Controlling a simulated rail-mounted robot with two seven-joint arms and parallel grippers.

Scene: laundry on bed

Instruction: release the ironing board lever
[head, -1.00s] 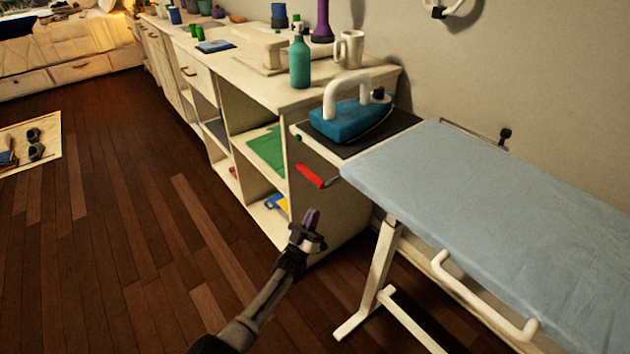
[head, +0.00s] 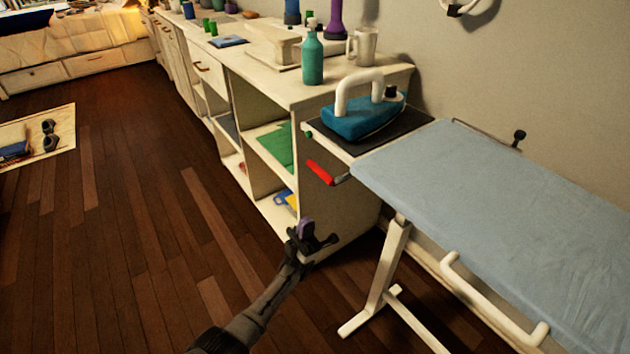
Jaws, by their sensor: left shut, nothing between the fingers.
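The ironing board (head: 490,210) has a pale blue cover and white legs and stands at the right. My left gripper (head: 306,236) is shut and empty. In the picture it is below and slightly left of the red lever, clearly apart from it, in front of the cabinet's open shelves. My right gripper is not in view.
A teal iron (head: 362,118) stands on the dark iron rest (head: 405,125). A white rail (head: 490,300) runs along the board's near side. A cabinet (head: 265,85) with a green bottle (head: 312,57) stands behind. The wooden floor at left is mostly clear.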

